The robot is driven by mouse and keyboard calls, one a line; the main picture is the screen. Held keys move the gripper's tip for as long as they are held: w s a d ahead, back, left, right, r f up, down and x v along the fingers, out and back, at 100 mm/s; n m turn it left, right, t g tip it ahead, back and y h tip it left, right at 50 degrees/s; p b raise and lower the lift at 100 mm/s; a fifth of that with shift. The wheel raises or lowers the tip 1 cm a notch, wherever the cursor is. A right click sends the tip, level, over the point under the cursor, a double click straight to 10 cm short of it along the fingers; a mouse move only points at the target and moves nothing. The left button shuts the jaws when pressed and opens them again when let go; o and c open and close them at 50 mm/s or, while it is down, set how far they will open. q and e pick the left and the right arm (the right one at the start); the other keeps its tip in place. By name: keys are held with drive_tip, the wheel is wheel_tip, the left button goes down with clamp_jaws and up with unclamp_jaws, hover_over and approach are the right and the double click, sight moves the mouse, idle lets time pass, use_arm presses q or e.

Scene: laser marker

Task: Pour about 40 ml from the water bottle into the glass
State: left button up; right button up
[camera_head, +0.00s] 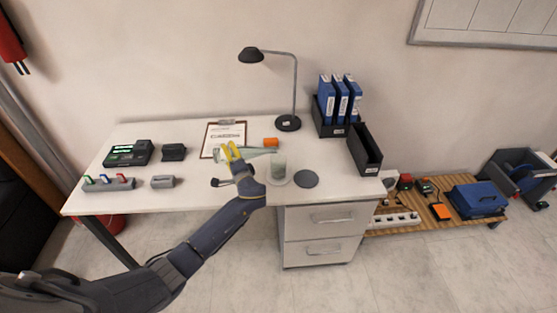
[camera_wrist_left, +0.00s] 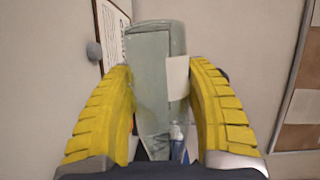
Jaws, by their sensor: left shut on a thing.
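A clear, pale green water bottle (camera_head: 258,152) is held nearly on its side above the desk, with its narrower end pointing right near the glass. In the left wrist view the bottle (camera_wrist_left: 152,60) has its broad base at the top, a white label, and its narrow part lower between the fingers. My left gripper (camera_head: 232,152) has yellow fingers closed around the bottle. The glass (camera_head: 279,167) stands upright on a pale round mat, just right of my gripper. I cannot tell the water level or whether water is flowing. My right gripper is not in view.
A dark round disc (camera_head: 307,179) lies right of the glass. A lamp (camera_head: 288,123), binder holder (camera_head: 329,126) and black tray (camera_head: 364,150) stand at right. The desk (camera_head: 205,193) is bare at front.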

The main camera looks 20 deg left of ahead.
use_arm(q)
drive_tip(key=shift+s+a+r, duration=0.15)
drive_tip(key=shift+a+r, duration=0.05)
drive_tip(key=shift+a, duration=0.2)
idle(1.2)
drive_tip(key=shift+f, duration=0.3)
drive_tip(key=f+n, duration=0.1)
drive_tip(key=d+f+n+h, duration=0.1)
drive_tip(key=f+n, duration=0.1)
drive_tip(key=shift+w+d+f+g+p, duration=0.1)
drive_tip(key=shift+w+f+g+p, duration=0.1)
drive_tip(key=shift+g+p, duration=0.1)
drive_tip(key=shift+w+d+f+n+h, duration=0.15)
drive_tip(key=shift+d+f+n+h, duration=0.25)
drive_tip(key=shift+f+n, duration=0.15)
drive_tip(key=shift+a, duration=0.1)
idle(1.0)
